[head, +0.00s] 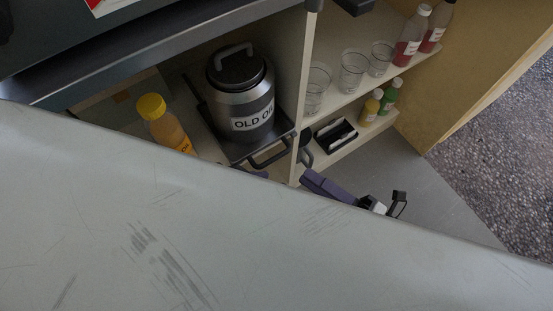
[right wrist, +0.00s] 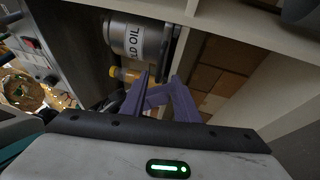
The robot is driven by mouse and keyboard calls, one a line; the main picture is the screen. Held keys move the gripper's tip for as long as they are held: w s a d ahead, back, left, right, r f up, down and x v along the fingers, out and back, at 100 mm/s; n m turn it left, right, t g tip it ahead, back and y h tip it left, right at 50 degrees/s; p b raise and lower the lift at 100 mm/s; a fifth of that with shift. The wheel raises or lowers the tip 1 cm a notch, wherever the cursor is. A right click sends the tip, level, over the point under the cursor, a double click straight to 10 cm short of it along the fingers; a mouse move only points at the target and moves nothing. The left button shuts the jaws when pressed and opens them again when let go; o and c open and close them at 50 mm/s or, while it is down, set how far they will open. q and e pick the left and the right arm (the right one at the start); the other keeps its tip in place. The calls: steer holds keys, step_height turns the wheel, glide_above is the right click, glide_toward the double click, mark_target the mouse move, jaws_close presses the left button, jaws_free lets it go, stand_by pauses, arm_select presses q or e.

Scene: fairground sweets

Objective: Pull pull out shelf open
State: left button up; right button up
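The pull-out shelf (head: 236,151) is a dark tray in the cabinet's middle compartment, with a black bar handle (head: 270,153) on its front edge. Its dark edge also shows in the right wrist view (right wrist: 166,48). A silver can labelled OLD OIL (head: 243,103) stands upright on it. My right gripper (head: 284,172) has purple fingers, spread apart with nothing seen between them, just below the handle. In the right wrist view the fingers (right wrist: 160,80) point towards the shelf's edge; I cannot tell whether they touch the handle. My left gripper is not in view.
A yellow-capped orange bottle (head: 166,125) stands left of the can. An upright divider (head: 302,85) separates it from shelves with clear cups (head: 353,70), red bottles (head: 411,37) and small yellow and green bottles (head: 370,108). A pale grey scratched surface (head: 200,230) fills the foreground, hiding much.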

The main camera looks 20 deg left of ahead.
mark_target(277, 155)
steer(key=x, duration=1)
steer(key=shift+a, duration=0.1)
steer(key=shift+c, duration=0.3)
steer(key=shift+r, duration=0.1)
jaws_close()
steer(key=shift+r, duration=0.1)
